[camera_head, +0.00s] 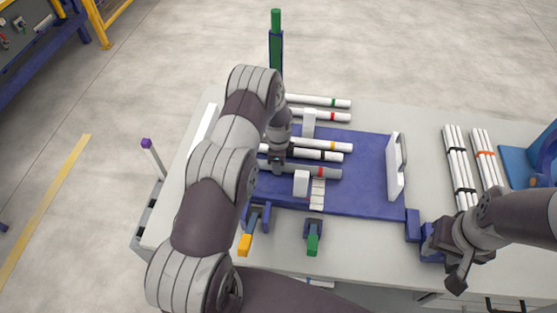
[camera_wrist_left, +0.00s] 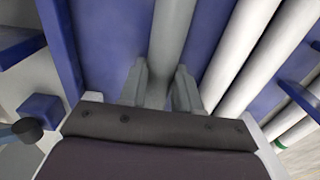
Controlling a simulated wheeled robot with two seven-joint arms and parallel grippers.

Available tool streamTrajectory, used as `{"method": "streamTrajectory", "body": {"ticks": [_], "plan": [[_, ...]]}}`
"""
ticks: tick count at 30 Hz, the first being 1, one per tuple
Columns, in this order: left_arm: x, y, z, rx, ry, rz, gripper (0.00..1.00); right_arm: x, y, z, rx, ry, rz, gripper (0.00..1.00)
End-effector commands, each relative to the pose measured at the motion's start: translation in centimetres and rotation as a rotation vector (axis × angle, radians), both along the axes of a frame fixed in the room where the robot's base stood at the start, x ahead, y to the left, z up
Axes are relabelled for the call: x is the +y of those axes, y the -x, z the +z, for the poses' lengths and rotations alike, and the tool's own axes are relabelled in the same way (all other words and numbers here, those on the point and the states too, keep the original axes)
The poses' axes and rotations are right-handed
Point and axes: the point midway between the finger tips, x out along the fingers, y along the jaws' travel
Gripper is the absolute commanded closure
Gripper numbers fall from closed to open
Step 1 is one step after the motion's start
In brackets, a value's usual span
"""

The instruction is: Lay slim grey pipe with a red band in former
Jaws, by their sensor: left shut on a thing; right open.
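A slim grey pipe with a red band (camera_head: 331,172) lies across the blue former (camera_head: 370,165), nearest its front white post (camera_head: 301,184). My left gripper (camera_head: 278,166) is shut on this pipe near its left end. In the left wrist view the grey pipe (camera_wrist_left: 174,35) runs between the two fingers (camera_wrist_left: 158,90); its band is not visible there. I cannot tell whether the pipe rests on the former or is just above it. My right gripper (camera_head: 457,272) is open and empty at the front right, beside a blue block.
White pipes with black (camera_head: 326,155) and yellow (camera_head: 338,145) bands lie just behind the grey pipe. Pipes with red and green bands lie further back. A white end plate (camera_head: 396,167) stands at right. Pipe bundles (camera_head: 460,165) and a blue holder (camera_head: 520,162) lie beyond it.

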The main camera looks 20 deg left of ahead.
Motion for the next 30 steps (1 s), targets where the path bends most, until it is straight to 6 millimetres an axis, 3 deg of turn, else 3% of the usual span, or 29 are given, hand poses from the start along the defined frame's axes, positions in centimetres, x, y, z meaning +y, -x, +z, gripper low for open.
{"method": "streamTrajectory", "body": {"ticks": [11, 12, 14, 25, 30], "plan": [[0.0, -0.1, -0.9, -0.002, -0.001, 0.0, 1.0, 0.0, 0.0, -0.3, 0.0, 0.0, 0.0, 0.57], [0.0, -0.1, -0.7, -0.002, -0.001, 0.0, 0.58, 0.0, 0.0, -0.2, 0.0, 0.0, 0.0, 0.57], [0.0, -0.1, -0.7, -0.002, -0.001, 0.0, 0.42, 0.0, 0.0, -0.1, 0.0, 0.0, 0.0, 0.57], [0.0, -0.1, -0.1, -0.003, -0.001, 0.0, 0.42, 0.0, 0.0, 0.0, 0.0, 0.0, 0.0, 0.57], [0.0, -0.2, 3.0, -0.006, -0.001, 0.0, 0.42, 0.0, 0.0, -1.2, 0.0, 0.0, 0.0, 0.57]]}}
